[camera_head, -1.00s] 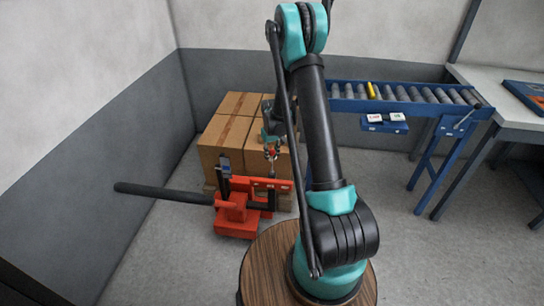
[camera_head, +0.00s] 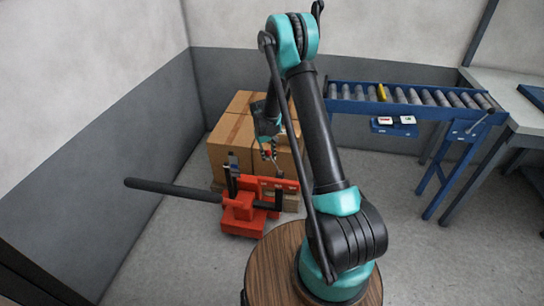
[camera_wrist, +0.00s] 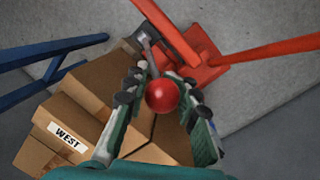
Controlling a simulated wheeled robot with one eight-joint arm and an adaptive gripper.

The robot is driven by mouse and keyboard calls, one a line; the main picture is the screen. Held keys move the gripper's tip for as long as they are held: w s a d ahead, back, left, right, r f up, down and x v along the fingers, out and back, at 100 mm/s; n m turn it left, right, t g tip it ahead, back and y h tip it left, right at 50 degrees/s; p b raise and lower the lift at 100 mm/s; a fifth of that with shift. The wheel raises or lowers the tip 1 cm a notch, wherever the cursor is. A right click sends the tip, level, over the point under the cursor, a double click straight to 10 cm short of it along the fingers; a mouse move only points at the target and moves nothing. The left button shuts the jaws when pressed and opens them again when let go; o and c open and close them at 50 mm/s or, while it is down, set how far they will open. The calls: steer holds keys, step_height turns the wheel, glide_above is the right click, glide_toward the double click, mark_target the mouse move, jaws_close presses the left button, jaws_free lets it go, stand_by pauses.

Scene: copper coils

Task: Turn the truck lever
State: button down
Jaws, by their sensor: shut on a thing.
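The orange-red truck (camera_head: 240,210) stands on the floor in front of stacked cartons, its long dark handle sticking out to the left. Its lever, a thin grey rod with a red ball knob (camera_wrist: 161,96), rises from the orange frame and leans left in the head view. My gripper (camera_head: 267,150) is at the lever's top, shut on the lever. In the wrist view, its two fingers (camera_wrist: 163,97) stand either side of the knob. The exact contact is partly hidden. The truck's orange parts (camera_wrist: 205,55) fill the top right there.
Brown cartons (camera_head: 232,135) stand on a pallet right behind the truck, close to my gripper. A blue roller conveyor (camera_head: 345,96) and a grey table (camera_head: 515,110) are at the right. Open floor (camera_head: 150,260) lies left of the truck.

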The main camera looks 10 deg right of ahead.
steer(key=shift+a+f, duration=0.15)
steer(key=shift+a, duration=0.25)
steer(key=c, duration=1.2)
jaws_free()
steer(key=shift+d, duration=0.1)
step_height(320, 180, up, 12)
steer(key=a, duration=0.1)
steer(key=shift+w+a, duration=0.25)
steer(key=shift+a, duration=0.05)
